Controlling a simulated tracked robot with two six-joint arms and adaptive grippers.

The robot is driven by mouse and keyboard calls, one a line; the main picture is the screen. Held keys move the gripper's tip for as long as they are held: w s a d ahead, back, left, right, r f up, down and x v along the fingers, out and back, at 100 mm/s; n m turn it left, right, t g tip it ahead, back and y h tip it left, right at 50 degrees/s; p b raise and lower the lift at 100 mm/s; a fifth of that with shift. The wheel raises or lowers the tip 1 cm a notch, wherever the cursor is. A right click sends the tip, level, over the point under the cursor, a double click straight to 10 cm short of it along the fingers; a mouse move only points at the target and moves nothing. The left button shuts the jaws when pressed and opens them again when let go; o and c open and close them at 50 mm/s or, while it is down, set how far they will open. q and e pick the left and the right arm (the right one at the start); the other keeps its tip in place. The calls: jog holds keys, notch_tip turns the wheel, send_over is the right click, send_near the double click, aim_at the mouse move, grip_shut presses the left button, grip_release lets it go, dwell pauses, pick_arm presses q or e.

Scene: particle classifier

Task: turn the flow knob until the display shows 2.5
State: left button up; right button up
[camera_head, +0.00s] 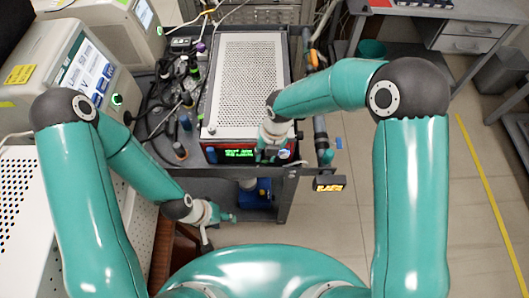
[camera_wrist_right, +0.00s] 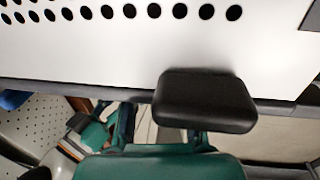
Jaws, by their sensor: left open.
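The box with a perforated white top (camera_head: 248,85) stands on the cart, and its top shows in the right wrist view (camera_wrist_right: 70,45). Its front panel has a lit green display (camera_head: 238,153); its digits are too small to read. My right gripper (camera_head: 267,154) points down at the right part of this panel. I cannot tell whether it touches anything, and no flow knob shows clearly; the gripper hides part of the panel. Whether its fingers are open or shut is unclear. My left gripper (camera_head: 226,218) is open and empty, low in front of the cart.
A small orange-lit display (camera_head: 328,184) hangs right of the cart beside a vertical pipe (camera_head: 322,140). Cables and small bottles (camera_head: 180,100) crowd the cart left of the box. An instrument with a screen (camera_head: 75,75) stands further left.

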grip_shut()
jog(key=shift+a+f+h+b, duration=0.2)
jog(key=shift+h+b, duration=0.35)
jog(key=shift+h, duration=0.25)
jog(key=h, duration=0.4)
jog(key=shift+a+r, duration=0.15)
jog(key=shift+a, duration=0.1)
jog(key=o, duration=0.5)
grip_release()
jog(key=v, duration=1.2)
